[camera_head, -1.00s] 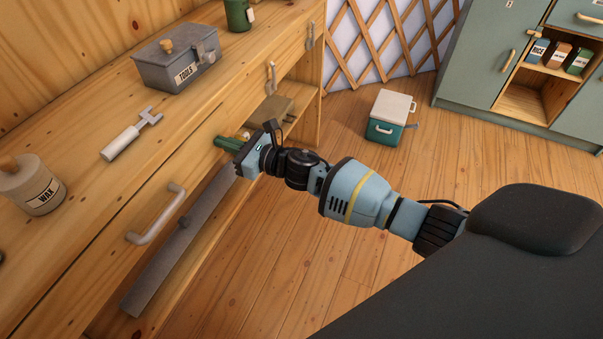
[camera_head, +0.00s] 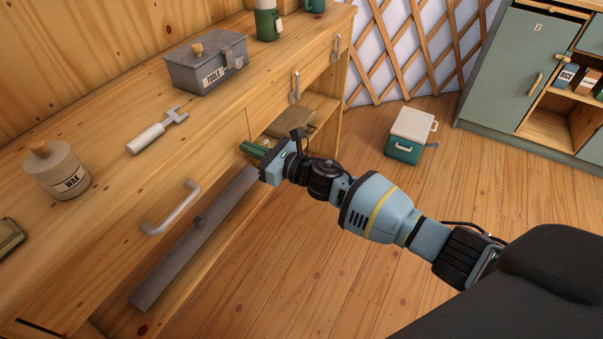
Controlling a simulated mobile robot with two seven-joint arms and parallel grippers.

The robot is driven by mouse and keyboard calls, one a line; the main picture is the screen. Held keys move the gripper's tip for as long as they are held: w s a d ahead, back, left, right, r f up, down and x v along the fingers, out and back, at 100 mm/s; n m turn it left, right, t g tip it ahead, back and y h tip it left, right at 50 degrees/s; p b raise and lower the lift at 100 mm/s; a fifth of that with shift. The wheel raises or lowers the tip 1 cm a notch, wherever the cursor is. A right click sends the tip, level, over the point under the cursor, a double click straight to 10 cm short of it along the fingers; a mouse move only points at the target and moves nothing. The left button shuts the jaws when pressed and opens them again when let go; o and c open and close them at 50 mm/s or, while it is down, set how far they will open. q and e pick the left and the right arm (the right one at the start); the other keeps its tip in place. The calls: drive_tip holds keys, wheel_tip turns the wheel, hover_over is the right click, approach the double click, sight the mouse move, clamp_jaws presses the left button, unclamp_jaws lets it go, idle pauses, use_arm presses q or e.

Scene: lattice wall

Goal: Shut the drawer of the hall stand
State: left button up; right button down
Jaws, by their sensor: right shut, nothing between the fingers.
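The wooden stand (camera_head: 110,115) fills the left of the view; I take it to be the hall stand. Its long front drawer (camera_head: 125,240) has a grey bar handle (camera_head: 170,208). Smaller fronts further back carry two more handles (camera_head: 295,87). I see no clear gap at the top of these fronts, and cannot tell whether any stands slightly out. My right gripper (camera_head: 264,160) is shut and empty, in front of the stand, below the drawer fronts and to the right of the long drawer's handle. My left gripper is out of view.
A grey toolbox (camera_head: 205,70), a wrench-like tool (camera_head: 158,130) and a wax jar (camera_head: 58,172) stand or lie on top. A long grey strip (camera_head: 165,265) runs below the long drawer. A green-and-white cool box (camera_head: 410,135) sits on the otherwise clear floor (camera_head: 300,270).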

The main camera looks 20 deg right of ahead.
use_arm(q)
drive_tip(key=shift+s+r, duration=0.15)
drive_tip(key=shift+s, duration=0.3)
use_arm(e)
drive_tip(key=v, duration=1.1)
drive_tip(key=shift+s+d, duration=0.25)
drive_tip(key=shift+s, duration=0.05)
